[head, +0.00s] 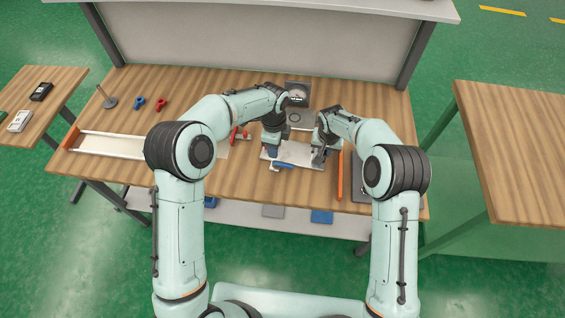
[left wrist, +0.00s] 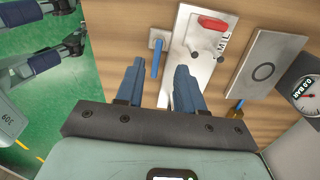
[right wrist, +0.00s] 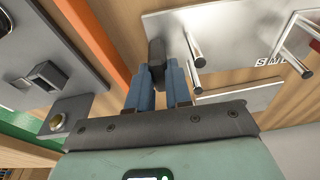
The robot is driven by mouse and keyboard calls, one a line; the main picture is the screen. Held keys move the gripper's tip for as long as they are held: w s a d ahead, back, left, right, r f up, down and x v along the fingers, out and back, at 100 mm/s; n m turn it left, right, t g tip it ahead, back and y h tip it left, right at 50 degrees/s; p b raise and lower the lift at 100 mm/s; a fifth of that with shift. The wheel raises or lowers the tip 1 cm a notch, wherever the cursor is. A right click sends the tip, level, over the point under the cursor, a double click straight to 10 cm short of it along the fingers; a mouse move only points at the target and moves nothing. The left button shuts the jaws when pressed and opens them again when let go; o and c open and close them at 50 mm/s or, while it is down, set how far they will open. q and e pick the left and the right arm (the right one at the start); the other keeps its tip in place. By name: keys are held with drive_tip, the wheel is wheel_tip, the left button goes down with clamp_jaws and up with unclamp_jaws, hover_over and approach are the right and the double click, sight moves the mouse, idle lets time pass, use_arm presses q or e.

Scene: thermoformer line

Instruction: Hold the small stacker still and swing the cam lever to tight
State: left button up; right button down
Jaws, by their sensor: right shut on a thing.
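The stacker appears to be the silver plate (head: 305,162) with upright pins and size letters; it also shows in the right wrist view (right wrist: 225,30). My right gripper (head: 319,158) is shut on a dark block (right wrist: 157,52) at the plate's edge. A blue lever (head: 285,165), apparently the cam lever, lies by the plate's near side; it shows in the left wrist view (left wrist: 157,58). My left gripper (left wrist: 157,82) is open, with the lever in line between its fingers. I cannot tell whether they touch it. No tight mark is readable.
A plate with a ring (left wrist: 262,72) and a gauge (left wrist: 306,88) reading 0.0 bar stand behind. A red handle (left wrist: 212,22) is beyond the left gripper.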

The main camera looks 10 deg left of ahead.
sight(275, 162)
use_arm(q)
drive_tip(key=shift+f, duration=4.3)
drive_tip(key=shift+c, duration=0.4)
clamp_jaws()
